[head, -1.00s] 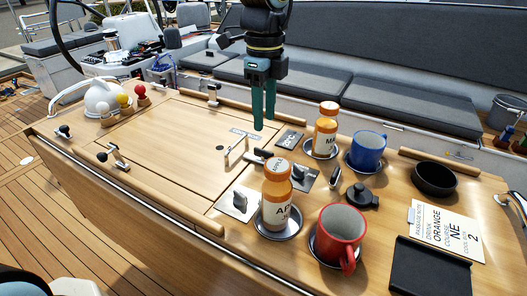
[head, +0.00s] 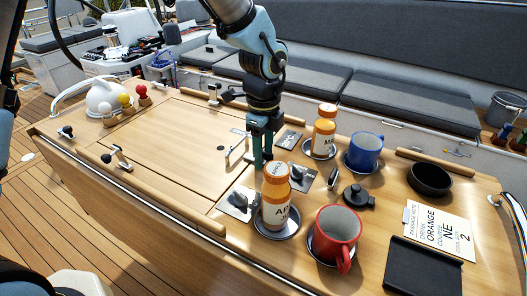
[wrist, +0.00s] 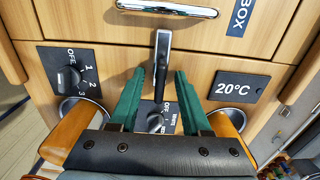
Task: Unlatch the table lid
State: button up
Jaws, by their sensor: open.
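The table lid (head: 165,145) lies flat and closed in the wooden table, with a metal bar handle (head: 236,152). The handle also shows at the top of the wrist view (wrist: 168,8). The latch (wrist: 163,45) is a dark lever lying across the seam at the lid's edge. In the head view my gripper mostly hides it. My gripper (head: 260,160) is low over the table at that edge. In the wrist view my gripper (wrist: 159,77) is open, with one green finger on each side of the latch. I cannot tell whether either finger touches it.
Dial plates flank the latch, one on the left (wrist: 68,80) and one below (wrist: 155,118); a 20°C plate (wrist: 240,88) is at right. Two orange bottles (head: 276,205) (head: 323,135), a red mug (head: 335,235) and a blue mug (head: 364,152) stand close by. The lid top is bare.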

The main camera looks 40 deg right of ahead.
grip_shut()
jog(key=shift+n, duration=0.4)
jog(key=n+b, duration=0.2)
jog(key=n, duration=0.1)
jog(key=shift+f+n, duration=0.1)
jog(key=shift+n, duration=0.3)
jog(key=n+b, duration=0.1)
jog(key=n, duration=0.3)
jog(key=n+b, duration=0.2)
jog(key=n, duration=0.3)
jog(key=n+b, duration=0.1)
jog(key=n, duration=0.3)
jog(key=shift+n, duration=0.3)
dwell(0.4)
